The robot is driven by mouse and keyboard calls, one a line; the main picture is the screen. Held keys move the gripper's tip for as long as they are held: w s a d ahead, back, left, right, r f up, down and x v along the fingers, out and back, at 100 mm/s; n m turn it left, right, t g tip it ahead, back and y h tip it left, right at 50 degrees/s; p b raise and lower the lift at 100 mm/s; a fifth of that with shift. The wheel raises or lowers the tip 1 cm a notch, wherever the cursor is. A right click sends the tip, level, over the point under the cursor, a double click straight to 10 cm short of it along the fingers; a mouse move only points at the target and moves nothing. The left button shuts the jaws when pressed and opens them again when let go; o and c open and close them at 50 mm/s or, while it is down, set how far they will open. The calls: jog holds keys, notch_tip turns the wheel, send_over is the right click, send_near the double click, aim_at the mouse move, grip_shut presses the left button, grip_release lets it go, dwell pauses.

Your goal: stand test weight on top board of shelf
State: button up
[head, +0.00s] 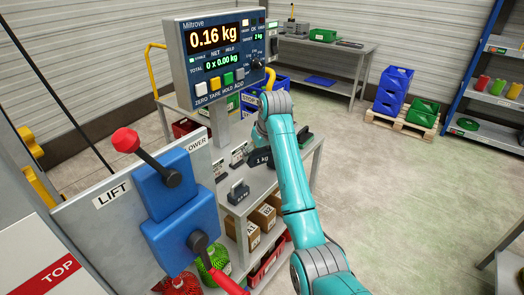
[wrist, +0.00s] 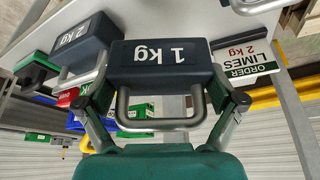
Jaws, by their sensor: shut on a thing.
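A dark test weight marked 1 kg (head: 262,159), with a grey bar handle, is at the grey bench (head: 228,205) beside the scale. My gripper (wrist: 158,80) is shut on it, one finger at each side, in the wrist view, where the weight (wrist: 160,55) appears upside down. I cannot tell whether it touches the bench top. A dark 2 kg weight (wrist: 82,42) is close beside it.
The scale display (head: 215,55) reads 0.16 kg and rises left of my arm. A lever panel (head: 150,225) is at the near left. A sign reading LIMES 2 kg (wrist: 250,62) is near the weight. Stacked crates (head: 392,90) sit on a pallet. Floor right of my arm is clear.

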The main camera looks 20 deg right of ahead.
jog(key=shift+f, duration=4.05)
jog(key=shift+f, duration=0.1)
jog(key=o, duration=1.5)
jog(key=shift+f, duration=0.1)
jog(key=shift+c, duration=0.2)
jog(key=v, duration=1.2)
jog(key=shift+s, duration=0.1)
